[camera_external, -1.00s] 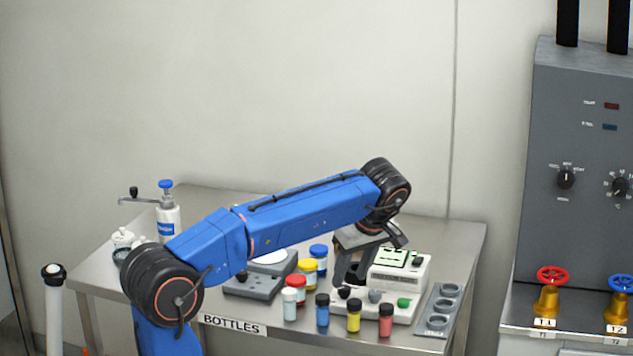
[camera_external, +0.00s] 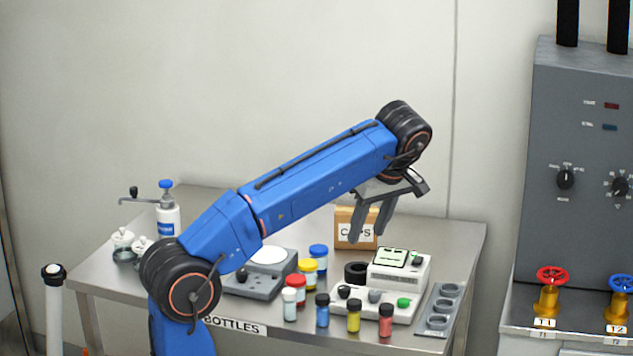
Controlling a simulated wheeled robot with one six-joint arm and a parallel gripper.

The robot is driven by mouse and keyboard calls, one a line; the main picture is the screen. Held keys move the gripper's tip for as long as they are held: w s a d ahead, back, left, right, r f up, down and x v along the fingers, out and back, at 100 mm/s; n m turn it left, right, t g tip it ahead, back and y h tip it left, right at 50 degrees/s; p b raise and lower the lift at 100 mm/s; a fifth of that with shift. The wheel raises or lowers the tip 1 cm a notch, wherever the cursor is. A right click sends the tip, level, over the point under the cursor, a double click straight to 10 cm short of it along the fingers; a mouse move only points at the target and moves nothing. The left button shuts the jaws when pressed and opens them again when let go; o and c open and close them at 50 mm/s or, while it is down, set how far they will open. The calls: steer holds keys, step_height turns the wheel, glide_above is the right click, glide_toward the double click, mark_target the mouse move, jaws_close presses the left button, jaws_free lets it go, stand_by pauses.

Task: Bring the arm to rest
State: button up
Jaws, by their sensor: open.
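My gripper (camera_external: 368,236) hangs from the end of my blue arm, above the back of the steel bottles table (camera_external: 455,240). Its two fingers point down, are apart and hold nothing. They are in front of a brown box labelled CAPS (camera_external: 343,216), partly covering it. The fingers are above a white device with a small screen (camera_external: 400,272) and its black round socket (camera_external: 356,271).
Small capped bottles stand along the table front, among them a yellow one (camera_external: 353,316) and a red one (camera_external: 386,321). A grey holed rack (camera_external: 440,310) lies at the right. A pump bottle (camera_external: 167,221) stands at the left. A grey cabinet (camera_external: 585,160) stands further right.

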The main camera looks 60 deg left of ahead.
steer(key=shift+f, duration=0.1)
steer(key=s+d+f+m+t+h, duration=0.1)
steer(key=s+d+f+m, duration=0.3)
steer(key=f, duration=0.8)
steer(key=s+d+f+m+t+h, duration=0.2)
steer(key=s+d+f+m, duration=0.2)
steer(key=s+f+m, duration=0.5)
steer(key=s+d+f+m+t+h, duration=0.1)
steer(key=s+d+f+m, duration=0.3)
steer(key=s+f, duration=0.6)
step_height(320, 180, down, 6)
steer(key=shift+s+f+m+t, duration=0.15)
steer(key=shift+m+t, duration=0.55)
steer(key=shift+m, duration=0.5)
steer(key=shift+d, duration=0.1)
